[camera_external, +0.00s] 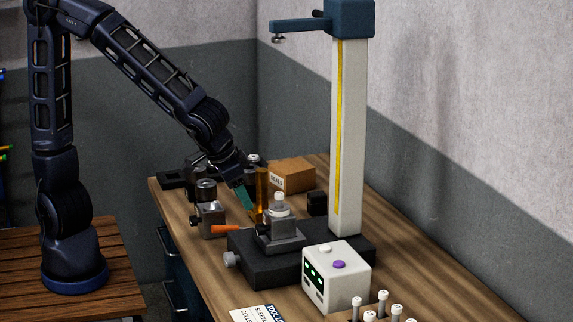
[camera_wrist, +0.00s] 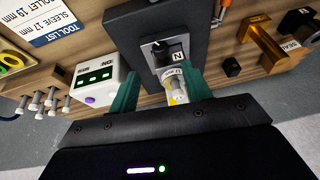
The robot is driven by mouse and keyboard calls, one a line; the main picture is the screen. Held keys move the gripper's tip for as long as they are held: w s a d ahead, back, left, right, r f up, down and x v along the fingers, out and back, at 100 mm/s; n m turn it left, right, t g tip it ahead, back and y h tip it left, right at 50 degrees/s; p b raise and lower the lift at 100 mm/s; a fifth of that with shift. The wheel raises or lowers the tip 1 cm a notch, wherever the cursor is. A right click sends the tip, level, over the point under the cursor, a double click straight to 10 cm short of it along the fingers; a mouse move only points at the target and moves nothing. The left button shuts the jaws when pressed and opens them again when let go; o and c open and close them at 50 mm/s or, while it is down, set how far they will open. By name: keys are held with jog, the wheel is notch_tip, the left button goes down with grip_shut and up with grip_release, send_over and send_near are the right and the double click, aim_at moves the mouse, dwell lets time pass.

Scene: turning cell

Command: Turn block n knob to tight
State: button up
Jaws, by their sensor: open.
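In the wrist view, block n is a grey block (camera_wrist: 175,58) with a white N label (camera_wrist: 179,57) and a black knob (camera_wrist: 160,46) bearing a pale mark. A pale cylinder with a yellowish part (camera_wrist: 179,88) stands in it. Block n shows on a dark base in the external view (camera_external: 284,242); its knob's setting is hard to read. My gripper (camera_wrist: 158,90) is open, its teal fingers spread on either side of the cylinder's outline, knob beyond them. In the external view my gripper (camera_external: 247,198) is behind and left of block n; I see no contact with the knob.
A white box with a purple button (camera_external: 335,278) stands in front of the dark base (camera_external: 345,247). A tall column (camera_external: 350,130) rises behind. White-capped pins (camera_external: 383,298) stand at the front.

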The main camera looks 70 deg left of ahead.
jog(key=s+a+r, duration=0.4)
jog(key=s+a, duration=0.1)
jog(key=a, duration=0.4)
jog(key=s+a+r+h, duration=0.1)
jog(key=s+a+r, duration=0.4)
jog(key=a, duration=0.4)
jog(key=shift+s+a, duration=0.2)
jog(key=shift+s, duration=0.6)
jog(key=s+a+r, duration=0.1)
jog(key=s+a, duration=0.1)
jog(key=s, duration=0.5)
jog(key=shift+a+r, duration=0.2)
jog(key=shift+a, duration=0.05)
jog(key=shift+w+a, duration=0.1)
jog(key=shift+w, duration=0.05)
